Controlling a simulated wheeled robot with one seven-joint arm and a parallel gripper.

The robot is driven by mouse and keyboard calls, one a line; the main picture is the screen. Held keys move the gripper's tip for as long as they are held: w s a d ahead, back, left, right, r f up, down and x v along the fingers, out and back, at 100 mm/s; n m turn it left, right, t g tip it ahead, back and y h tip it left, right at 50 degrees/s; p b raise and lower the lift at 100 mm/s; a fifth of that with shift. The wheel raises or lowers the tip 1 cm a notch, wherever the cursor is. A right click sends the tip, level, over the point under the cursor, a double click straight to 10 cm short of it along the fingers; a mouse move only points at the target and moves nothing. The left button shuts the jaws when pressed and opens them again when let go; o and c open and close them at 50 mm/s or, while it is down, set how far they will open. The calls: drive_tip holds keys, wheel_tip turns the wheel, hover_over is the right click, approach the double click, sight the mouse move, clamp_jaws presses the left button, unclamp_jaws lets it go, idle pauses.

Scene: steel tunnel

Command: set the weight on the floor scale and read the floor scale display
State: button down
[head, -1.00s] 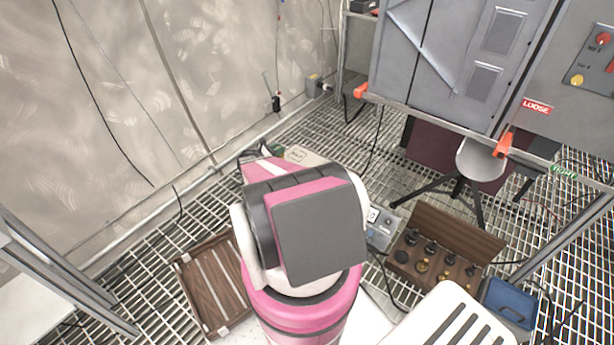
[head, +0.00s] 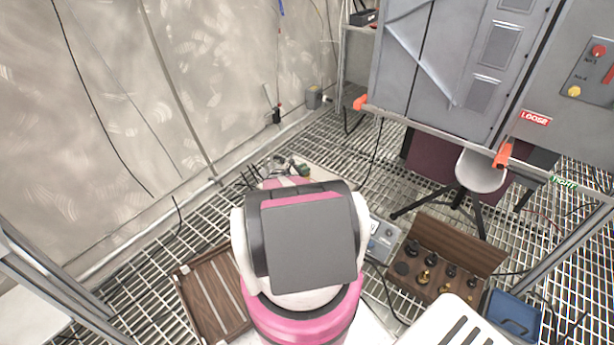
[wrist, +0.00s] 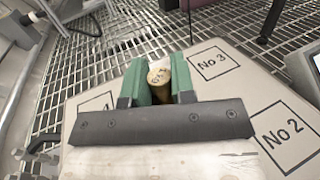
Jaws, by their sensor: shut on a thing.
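My gripper (wrist: 160,82) has green fingers shut on a small brass weight (wrist: 159,74) with marks on its top. The weight is over a pale board (wrist: 232,92) with outlined squares marked No 3 and No 2; a third square at the left is partly hidden. I cannot tell whether the weight touches the board. In the head view my arm hides most of the board (head: 326,178) and the weight. A grey box with a small display (head: 382,240), likely the floor scale display, stands right of my arm; its reading is too small to make out.
An open wooden case (head: 452,245) holds several weights on the grating, with a blue box (head: 512,313) beside it. A slatted wooden tray (head: 213,292) lies left of my arm. A stool (head: 480,172) and grey cabinet (head: 455,60) stand at right. Cables lie near the wall.

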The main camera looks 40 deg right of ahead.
drive_tip(key=shift+s+d+f, duration=0.1)
drive_tip(key=shift+d+f, duration=0.35)
drive_tip(key=shift+d, duration=0.3)
drive_tip(key=shift+f, duration=1.95)
drive_tip(key=shift+f, duration=0.15)
drive_tip(key=c, duration=1)
unclamp_jaws()
drive_tip(key=shift+o, duration=0.2)
